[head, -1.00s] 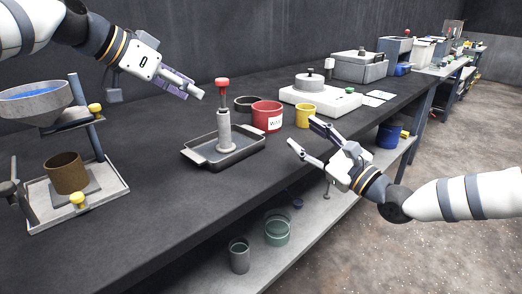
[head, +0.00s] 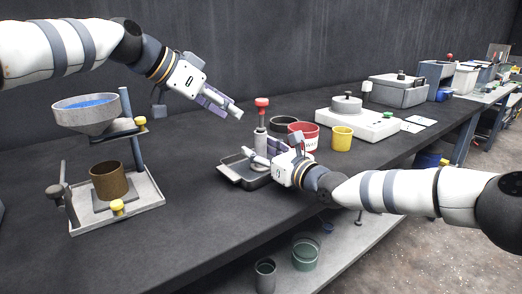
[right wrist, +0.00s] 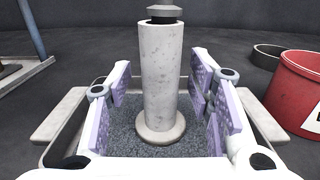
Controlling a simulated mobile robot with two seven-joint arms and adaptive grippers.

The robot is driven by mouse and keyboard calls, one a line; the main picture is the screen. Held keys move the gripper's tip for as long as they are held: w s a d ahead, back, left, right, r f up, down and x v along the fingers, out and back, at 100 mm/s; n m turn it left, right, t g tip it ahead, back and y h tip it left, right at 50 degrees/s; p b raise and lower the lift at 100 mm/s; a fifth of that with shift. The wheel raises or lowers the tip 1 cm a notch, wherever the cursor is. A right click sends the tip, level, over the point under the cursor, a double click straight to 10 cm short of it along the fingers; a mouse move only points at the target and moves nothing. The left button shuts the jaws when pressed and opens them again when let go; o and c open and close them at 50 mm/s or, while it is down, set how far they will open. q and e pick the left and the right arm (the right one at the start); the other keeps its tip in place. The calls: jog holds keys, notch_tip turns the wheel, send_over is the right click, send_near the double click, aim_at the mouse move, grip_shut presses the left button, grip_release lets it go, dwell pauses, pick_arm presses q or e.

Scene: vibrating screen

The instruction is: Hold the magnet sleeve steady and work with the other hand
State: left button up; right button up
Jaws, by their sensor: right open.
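The magnet sleeve is a pale grey upright cylinder (right wrist: 160,80) with a flared foot, standing in a grey tray (head: 232,176). Its red knob (head: 262,102) sits on top on a dark stem. In the right wrist view the sleeve stands between the open fingers of my right gripper (right wrist: 162,105), with gaps on both sides. In the head view my right gripper (head: 262,160) is low at the sleeve and hides part of it and the tray.
A red labelled container (head: 304,134), a dark ring (head: 284,122) and a yellow cup (head: 341,138) stand right of the sleeve. A funnel stand (head: 130,195) is at left. A white device (head: 358,124) stands farther back. The bench between stand and tray is clear.

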grip_shut()
jog(key=c, duration=0.7)
grip_release()
grip_shut()
jog(key=shift+f, duration=0.35)
